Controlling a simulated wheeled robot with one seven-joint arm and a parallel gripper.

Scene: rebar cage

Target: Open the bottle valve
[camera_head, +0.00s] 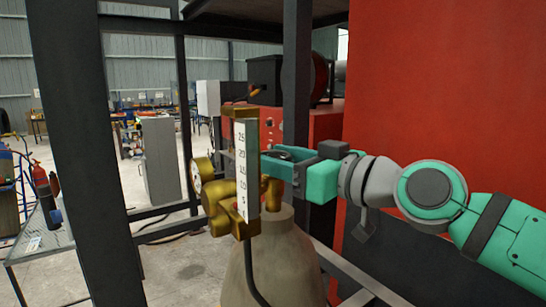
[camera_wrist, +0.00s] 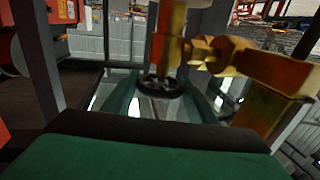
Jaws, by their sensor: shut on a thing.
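The gas bottle (camera_head: 272,265) stands upright in the head view, greyish-brown with a rounded shoulder. A brass regulator (camera_head: 222,202) with a round gauge and a white scale plate (camera_head: 245,165) is fitted at its top. My teal gripper (camera_head: 284,165) reaches in from the right, level with the valve, partly hidden behind the scale plate. In the wrist view, the black valve handwheel (camera_wrist: 153,87) sits between the fingertips of my gripper (camera_wrist: 155,92), beside the brass fitting (camera_wrist: 165,50). My gripper is shut on the handwheel. The exact finger contacts are hard to see.
A dark upright post (camera_head: 88,150) stands at the left and a thinner post (camera_head: 297,70) behind the bottle. A large red panel (camera_head: 440,80) fills the right, behind my arm. Brass parts (camera_wrist: 265,80) lie close on the right of the wrist view. Workshop floor lies behind.

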